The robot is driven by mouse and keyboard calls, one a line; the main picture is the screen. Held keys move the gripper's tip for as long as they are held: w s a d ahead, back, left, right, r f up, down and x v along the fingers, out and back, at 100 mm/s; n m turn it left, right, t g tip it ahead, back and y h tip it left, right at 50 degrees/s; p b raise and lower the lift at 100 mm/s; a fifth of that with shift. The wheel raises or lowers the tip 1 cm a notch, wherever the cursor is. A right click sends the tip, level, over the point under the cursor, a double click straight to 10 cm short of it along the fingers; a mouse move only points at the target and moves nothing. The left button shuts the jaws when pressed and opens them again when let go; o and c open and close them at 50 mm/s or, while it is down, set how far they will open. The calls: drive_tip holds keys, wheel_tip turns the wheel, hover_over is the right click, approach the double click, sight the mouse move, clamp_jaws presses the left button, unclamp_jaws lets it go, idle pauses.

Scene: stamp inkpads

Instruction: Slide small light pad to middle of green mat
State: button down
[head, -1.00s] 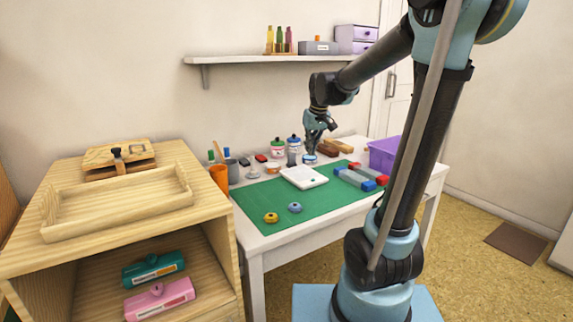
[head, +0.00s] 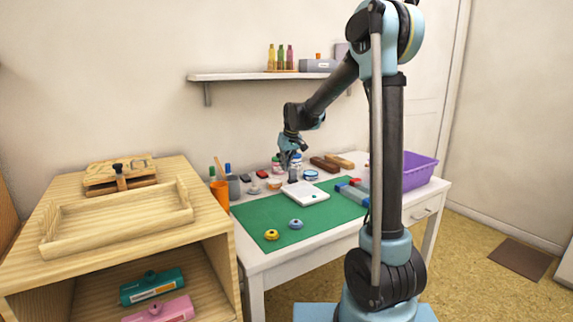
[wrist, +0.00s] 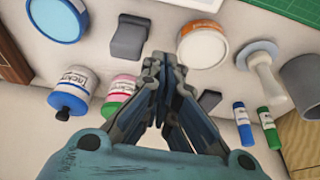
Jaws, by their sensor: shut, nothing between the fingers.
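The green mat (head: 338,211) covers much of the white table. A small round tin with a pale pad and orange rim (wrist: 202,46) stands behind the mat; it also shows in the head view (head: 274,185). A larger round blue pad (wrist: 57,18) is off to the left in the wrist view and lies behind the mat in the head view (head: 311,175). My gripper (wrist: 155,62) is shut and empty. It hangs over the table's rear strip, its tips left of the pale tin in the wrist view and apart from it. The head view also shows my gripper (head: 288,166).
A white square tray (head: 305,193) rests on the mat. Grey blocks (wrist: 130,38), a white-handled stamp (wrist: 262,72), ink bottles (wrist: 118,93) and a grey cup (wrist: 303,80) crowd round my gripper. Yellow (head: 271,235) and blue (head: 296,224) knobs lie on the mat's front-left part.

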sight(298, 190)
drive_tip(key=x, duration=0.5)
drive_tip(key=shift+w+a+f, duration=0.1)
drive_tip(key=shift+f, duration=0.45)
drive_tip(key=shift+s+d+r, duration=0.1)
drive_tip(key=shift+s+d, duration=0.45)
drive_tip(key=shift+s, duration=0.3)
drive_tip(key=shift+s+d, duration=0.55)
drive_tip(key=shift+s, duration=0.3)
drive_tip(key=s+d, duration=0.1)
drive_tip(key=s, duration=0.1)
drive_tip(key=s+d, duration=0.2)
drive_tip(key=s, duration=0.1)
drive_tip(key=s+d, duration=0.2)
drive_tip(key=s, duration=0.1)
drive_tip(key=shift+w, duration=0.1)
